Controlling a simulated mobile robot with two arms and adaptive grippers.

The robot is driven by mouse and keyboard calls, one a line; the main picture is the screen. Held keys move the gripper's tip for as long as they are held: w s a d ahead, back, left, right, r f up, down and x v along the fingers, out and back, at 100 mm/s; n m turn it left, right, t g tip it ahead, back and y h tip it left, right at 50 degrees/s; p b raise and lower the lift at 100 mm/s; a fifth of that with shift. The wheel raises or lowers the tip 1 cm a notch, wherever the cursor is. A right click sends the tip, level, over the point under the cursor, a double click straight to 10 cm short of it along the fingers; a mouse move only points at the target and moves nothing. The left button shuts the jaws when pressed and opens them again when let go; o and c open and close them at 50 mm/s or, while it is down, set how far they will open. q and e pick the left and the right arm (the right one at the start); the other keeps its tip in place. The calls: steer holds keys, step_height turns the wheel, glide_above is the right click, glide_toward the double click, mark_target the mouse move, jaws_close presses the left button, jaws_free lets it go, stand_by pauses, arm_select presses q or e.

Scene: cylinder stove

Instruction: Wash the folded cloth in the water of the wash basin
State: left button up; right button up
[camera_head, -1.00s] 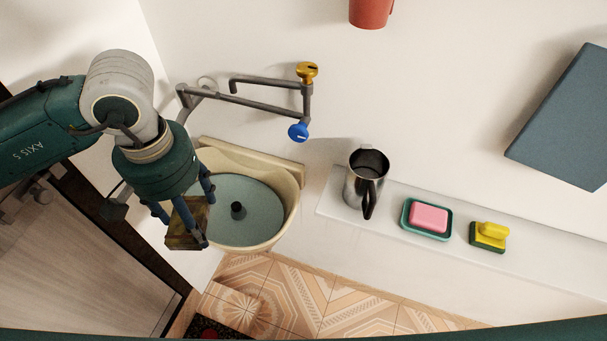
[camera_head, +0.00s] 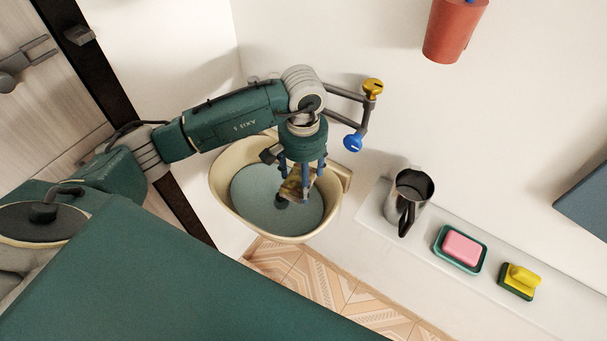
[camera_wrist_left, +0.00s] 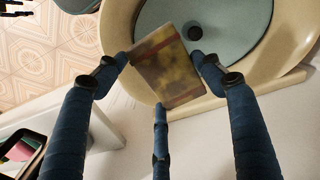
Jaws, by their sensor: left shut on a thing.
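The wash basin (camera_head: 226,199) is cream with blue-grey water (camera_head: 256,196) inside and a dark round stopper or drain in the middle. My left gripper (camera_head: 297,186) is over the basin, its blue fingers shut on the folded cloth (camera_head: 293,190), a small brownish-yellow block. In the left wrist view the cloth (camera_wrist_left: 167,68) sits between the fingers, over the basin's rim (camera_wrist_left: 118,25) and partly over the water. I cannot tell whether the cloth touches the water. My right gripper is not in view.
A tap with a yellow knob (camera_head: 373,88) and a blue knob (camera_head: 353,142) is on the wall beside my left wrist. A white shelf (camera_head: 375,209) to the right holds a metal jug (camera_head: 412,190), pink soap (camera_head: 461,248) in a teal dish and a yellow-green sponge (camera_head: 519,281).

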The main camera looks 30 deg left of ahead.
arm_select(q)
steer(key=shift+d+f, duration=0.1)
steer(key=shift+f, duration=0.45)
steer(key=shift+f+b, duration=0.55)
steer(key=shift+f, duration=0.2)
step_height(320, 180, down, 9)
steer(key=b, duration=0.6)
steer(key=shift+f, duration=0.15)
step_height(320, 180, down, 3)
steer(key=b, duration=0.4)
steer(key=shift+f, duration=0.2)
steer(key=shift+w, duration=0.1)
